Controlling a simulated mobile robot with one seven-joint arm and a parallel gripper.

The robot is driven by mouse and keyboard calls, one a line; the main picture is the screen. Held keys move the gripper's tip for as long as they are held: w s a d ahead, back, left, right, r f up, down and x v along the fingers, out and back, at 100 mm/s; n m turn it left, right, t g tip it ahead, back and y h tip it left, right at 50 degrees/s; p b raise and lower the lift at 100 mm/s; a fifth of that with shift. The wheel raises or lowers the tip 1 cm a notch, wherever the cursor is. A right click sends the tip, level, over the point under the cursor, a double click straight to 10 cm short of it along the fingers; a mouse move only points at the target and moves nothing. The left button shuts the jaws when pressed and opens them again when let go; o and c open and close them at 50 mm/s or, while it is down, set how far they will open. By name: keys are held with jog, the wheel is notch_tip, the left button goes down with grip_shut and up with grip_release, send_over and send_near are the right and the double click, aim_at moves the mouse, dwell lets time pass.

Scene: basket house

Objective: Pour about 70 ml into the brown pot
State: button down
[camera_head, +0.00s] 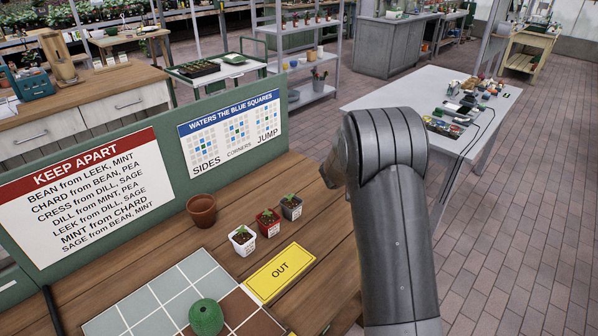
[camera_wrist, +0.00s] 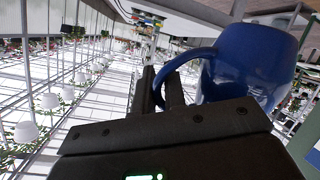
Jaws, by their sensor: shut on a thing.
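The brown pot (camera_head: 201,210) stands upright on the wooden bench, below the blue-squares sign in the head view. Its inside looks dark and I cannot tell what it holds. My gripper (camera_wrist: 162,90) is shut on the handle of a blue mug (camera_wrist: 248,62) in the wrist view. The mug looks tilted in that view, and its contents are hidden. In the head view my arm hides the gripper and the mug, so their distance from the pot cannot be told.
White (camera_head: 242,240), red (camera_head: 267,222) and dark (camera_head: 291,207) seedling pots stand right of the brown pot. A yellow OUT card (camera_head: 280,272), a squared board (camera_head: 150,300) and a round green object (camera_head: 206,317) lie nearer. Green sign panels (camera_head: 175,150) edge the bench behind.

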jog(key=s+a+f+n+t+y, duration=0.1)
jog(key=a+n+y, duration=0.3)
jog(key=a, duration=1.2)
jog(key=s+a+f+n+t+y, duration=0.2)
jog(key=a+n+y, duration=0.3)
jog(key=a, duration=1.2)
jog(key=shift+s+f+t+y, duration=0.3)
jog(key=shift+s+y, duration=0.3)
jog(key=shift+s, duration=0.2)
jog(key=shift+a, duration=0.15)
jog(key=a+r+n+t+h, duration=0.1)
jog(key=a+r+n+h, duration=0.2)
jog(key=a+n, duration=0.4)
jog(key=shift+s+a+r+n+h, duration=0.3)
jog(key=shift+a+r+h, duration=0.1)
jog(key=shift+a+h, duration=0.1)
jog(key=shift+a+n, duration=0.3)
jog(key=shift+n, duration=0.1)
